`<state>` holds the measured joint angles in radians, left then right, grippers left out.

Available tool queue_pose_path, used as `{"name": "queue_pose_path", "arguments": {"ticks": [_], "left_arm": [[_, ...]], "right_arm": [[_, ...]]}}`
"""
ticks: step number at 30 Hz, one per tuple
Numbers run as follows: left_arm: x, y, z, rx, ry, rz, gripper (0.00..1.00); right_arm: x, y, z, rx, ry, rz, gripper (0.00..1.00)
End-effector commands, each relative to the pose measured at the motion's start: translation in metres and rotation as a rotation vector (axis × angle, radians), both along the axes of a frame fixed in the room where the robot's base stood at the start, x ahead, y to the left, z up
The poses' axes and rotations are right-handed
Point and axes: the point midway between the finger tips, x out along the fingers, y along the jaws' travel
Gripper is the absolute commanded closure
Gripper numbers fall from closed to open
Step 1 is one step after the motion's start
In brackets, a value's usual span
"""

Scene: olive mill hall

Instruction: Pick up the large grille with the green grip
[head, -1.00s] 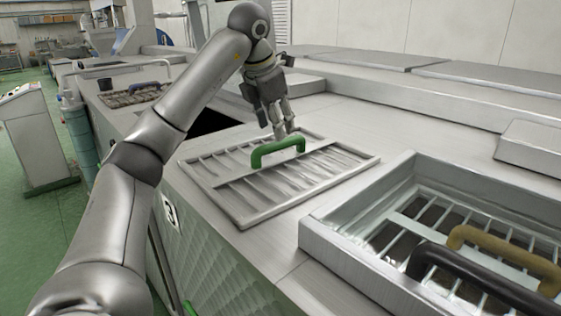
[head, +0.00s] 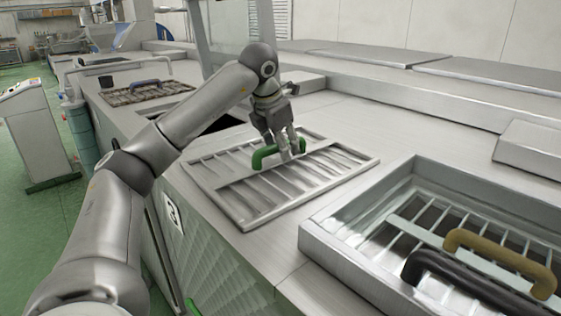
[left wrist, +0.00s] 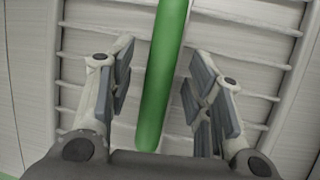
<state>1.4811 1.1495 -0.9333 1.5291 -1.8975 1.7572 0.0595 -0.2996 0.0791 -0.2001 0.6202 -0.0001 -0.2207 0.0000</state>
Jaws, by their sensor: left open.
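The large grille (head: 238,208) is a flat metal frame with slats, lying on the steel worktop. Its green grip (head: 263,157) is an arched handle standing up from the middle bar. My left gripper (head: 290,153) is at the grip, fingers pointing down. In the left wrist view the green grip (left wrist: 164,80) runs between the two open fingers (left wrist: 160,95), with a gap visible on each side. The grille's slats (left wrist: 240,55) show behind it. In the head view the fingers hide part of the grip. My right gripper is not in view.
A raised steel basin (head: 330,235) at the right holds bars with a yellow-brown handle (head: 500,258) and a black handle (head: 470,285). Another grille (head: 145,92) with a blue-grey handle lies at the back left. A dark opening (head: 215,124) lies behind the large grille.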

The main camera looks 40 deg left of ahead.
Motion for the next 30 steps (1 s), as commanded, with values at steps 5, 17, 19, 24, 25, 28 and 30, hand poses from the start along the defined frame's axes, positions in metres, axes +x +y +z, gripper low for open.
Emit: {"name": "queue_pose_path", "arguments": {"ticks": [5, 17, 19, 24, 25, 28, 30], "left_arm": [[-0.0001, 0.0001, -0.0024, 0.000, 0.001, 0.000, 0.53], [-0.0001, 0.0001, -0.0047, 0.000, 0.000, 0.000, 0.53], [-0.0001, 0.0001, -0.0047, 0.000, 0.000, 0.000, 0.54], [-0.0001, 0.0001, -0.0047, 0.000, 0.000, 0.000, 0.76], [-0.0001, 0.0001, -0.0047, 0.000, 0.000, 0.000, 0.80], [-0.0001, 0.0000, -0.0047, 0.000, 0.001, 0.000, 0.93], [-0.0002, -0.0001, -0.0047, 0.000, 0.001, 0.000, 1.00]], "right_arm": [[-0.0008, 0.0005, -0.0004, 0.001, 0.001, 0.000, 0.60], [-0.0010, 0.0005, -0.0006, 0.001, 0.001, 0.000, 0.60], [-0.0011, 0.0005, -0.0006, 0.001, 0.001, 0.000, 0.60], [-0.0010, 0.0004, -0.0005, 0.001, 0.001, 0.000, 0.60], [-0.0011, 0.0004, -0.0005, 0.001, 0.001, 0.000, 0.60], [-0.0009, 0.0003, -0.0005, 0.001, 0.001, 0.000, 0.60], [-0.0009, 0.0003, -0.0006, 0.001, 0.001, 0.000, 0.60]]}}
